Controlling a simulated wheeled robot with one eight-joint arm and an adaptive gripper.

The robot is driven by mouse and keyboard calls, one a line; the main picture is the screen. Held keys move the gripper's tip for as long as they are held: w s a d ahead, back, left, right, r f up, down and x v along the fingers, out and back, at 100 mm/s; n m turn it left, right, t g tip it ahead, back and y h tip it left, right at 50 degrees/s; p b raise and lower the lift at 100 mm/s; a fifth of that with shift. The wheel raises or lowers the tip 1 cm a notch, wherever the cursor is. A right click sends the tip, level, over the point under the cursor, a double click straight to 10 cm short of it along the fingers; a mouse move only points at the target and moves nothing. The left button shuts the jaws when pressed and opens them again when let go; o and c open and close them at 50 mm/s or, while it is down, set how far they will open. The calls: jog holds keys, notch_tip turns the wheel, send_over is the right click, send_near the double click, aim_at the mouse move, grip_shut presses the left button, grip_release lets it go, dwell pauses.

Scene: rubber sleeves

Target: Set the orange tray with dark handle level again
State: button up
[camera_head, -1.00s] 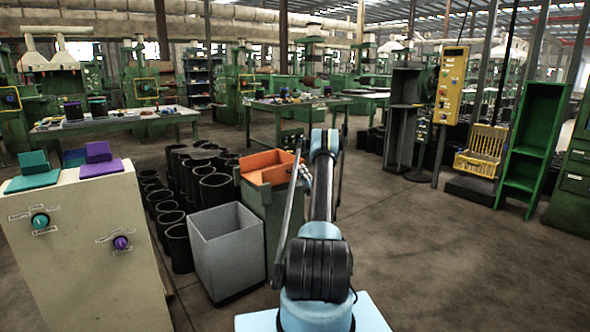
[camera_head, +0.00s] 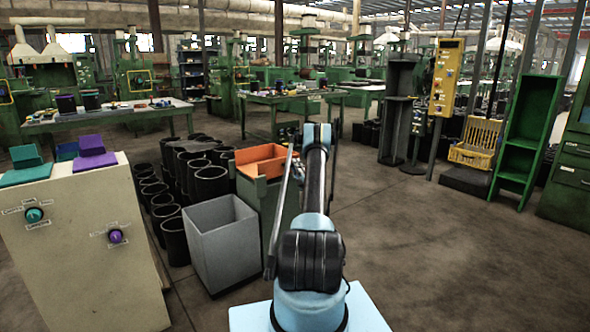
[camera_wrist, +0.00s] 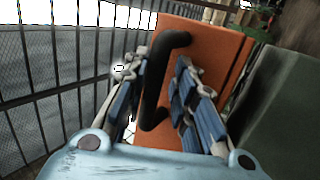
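The orange tray (camera_head: 258,154) sits on a green stand beyond my arm in the head view, and appears slightly tilted. In the wrist view its orange wall (camera_wrist: 216,50) fills the middle, with the dark bent handle (camera_wrist: 154,95) in front of it. My gripper (camera_wrist: 158,90) has its blue-padded fingers on both sides of the handle. The fingers are apart, and a gap shows between the handle and the right finger. In the head view my arm hides the tray's right part and my gripper is mostly hidden.
A grey open bin (camera_head: 224,243) stands in front of the green stand (camera_head: 262,200). Black rubber sleeves (camera_head: 190,175) stand to the left. A beige console (camera_head: 80,250) with teal and purple knobs is at the left. The floor to the right is clear.

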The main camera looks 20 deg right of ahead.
jog(key=shift+d, duration=0.15)
jog(key=shift+s+d+f, duration=0.1)
jog(key=shift+s, duration=0.1)
jog(key=v, duration=0.7)
jog(key=shift+f, duration=0.1)
